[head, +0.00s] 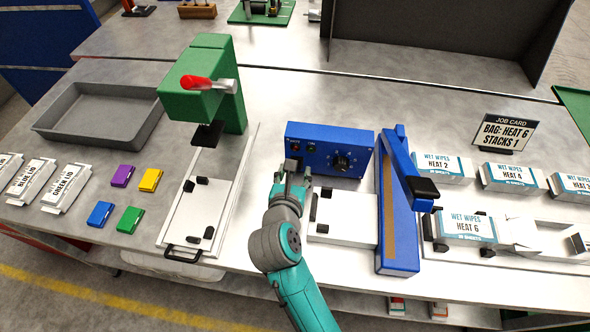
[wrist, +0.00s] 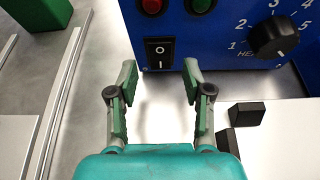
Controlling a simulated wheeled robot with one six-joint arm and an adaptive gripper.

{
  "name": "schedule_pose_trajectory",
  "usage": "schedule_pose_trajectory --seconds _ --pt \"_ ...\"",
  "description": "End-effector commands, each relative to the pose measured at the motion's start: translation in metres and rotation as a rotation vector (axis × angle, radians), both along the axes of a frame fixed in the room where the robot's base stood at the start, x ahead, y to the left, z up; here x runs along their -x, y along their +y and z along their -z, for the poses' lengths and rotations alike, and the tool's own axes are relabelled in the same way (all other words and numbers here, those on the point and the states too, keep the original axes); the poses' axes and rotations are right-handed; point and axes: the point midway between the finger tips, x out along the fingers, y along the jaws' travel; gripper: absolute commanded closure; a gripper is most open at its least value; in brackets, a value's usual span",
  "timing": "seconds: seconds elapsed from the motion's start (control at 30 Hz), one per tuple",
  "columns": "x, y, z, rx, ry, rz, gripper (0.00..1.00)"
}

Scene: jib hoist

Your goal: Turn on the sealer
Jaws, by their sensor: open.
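The sealer (head: 400,215) is blue, with a long jaw arm at its right and a blue control box (head: 328,148) behind my gripper. In the wrist view the box front carries a black rocker switch (wrist: 160,52) marked with a line and a circle. A red lamp (wrist: 152,5) and a green lamp (wrist: 200,5) sit above the switch. A black heat dial (wrist: 273,40) with numbers is at the right. My gripper (wrist: 158,80) is open and empty, its fingertips just short of the box front, one on each side below the switch. Whether the fingertips touch the box is unclear.
A green press (head: 210,85) with a red handle stands left of the box. A grey tray (head: 100,112) and coloured small blocks lie farther left. Wet wipes packs (head: 467,225) and a job card (head: 503,132) reading "BAG: HEAT 6, STACKS 1" are at the right.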

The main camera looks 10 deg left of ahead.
Motion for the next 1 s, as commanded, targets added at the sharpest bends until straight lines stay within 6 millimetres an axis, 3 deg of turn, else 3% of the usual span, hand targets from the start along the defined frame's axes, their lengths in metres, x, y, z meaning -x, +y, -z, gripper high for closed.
schedule_pose_trajectory --seconds 0.43,0.47,0.6,0.67,1.0 --pt "-0.0109 -0.001 0.0047 0.0 0.0 0.001 0.5" --pt "-0.0109 -0.001 0.0047 0.0 0.0 0.001 0.53" --pt "-0.0108 -0.0009 0.0046 0.0 0.0 0.001 0.88" --pt "-0.0108 -0.0009 0.0046 0.0 0.0 0.001 1.0" --pt "-0.0107 -0.0016 0.0086 0.005 -0.079 0.004 1.0"
